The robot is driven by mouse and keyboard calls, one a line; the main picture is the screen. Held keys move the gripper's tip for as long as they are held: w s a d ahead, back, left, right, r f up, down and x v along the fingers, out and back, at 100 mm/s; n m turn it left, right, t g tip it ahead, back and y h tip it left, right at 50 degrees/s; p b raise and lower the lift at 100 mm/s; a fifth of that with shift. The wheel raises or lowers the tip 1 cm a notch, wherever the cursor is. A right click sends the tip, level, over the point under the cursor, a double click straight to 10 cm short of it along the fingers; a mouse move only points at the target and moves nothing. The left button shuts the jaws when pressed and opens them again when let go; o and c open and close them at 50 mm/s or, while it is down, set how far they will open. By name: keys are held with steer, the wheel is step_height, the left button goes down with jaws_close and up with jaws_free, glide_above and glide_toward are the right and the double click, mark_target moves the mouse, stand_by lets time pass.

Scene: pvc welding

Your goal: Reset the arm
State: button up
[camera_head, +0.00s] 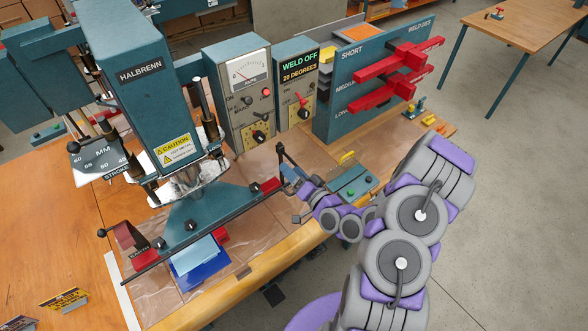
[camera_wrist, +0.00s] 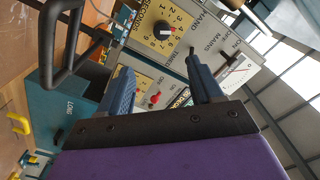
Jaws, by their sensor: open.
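My gripper (camera_head: 289,182) is at the end of my purple and grey arm, over the right part of the bench beside the welding machine (camera_head: 144,90). In the wrist view the two blue ridged fingers (camera_wrist: 163,88) stand apart with nothing held between them. Behind the fingers are the control box faces, with a round dial (camera_wrist: 164,31) and a red knob (camera_wrist: 154,98). In the head view a black handle (camera_head: 283,155) rises right next to the gripper; I cannot tell whether they touch.
The press bar (camera_head: 205,222) with red ends spans the bench front. A blue sheet (camera_head: 201,268) lies below it. Control boxes (camera_head: 242,92) and a rack with red bars (camera_head: 398,70) stand behind. Open floor lies to the right.

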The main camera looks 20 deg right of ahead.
steer(key=shift+s, duration=0.1)
stand_by(0.6)
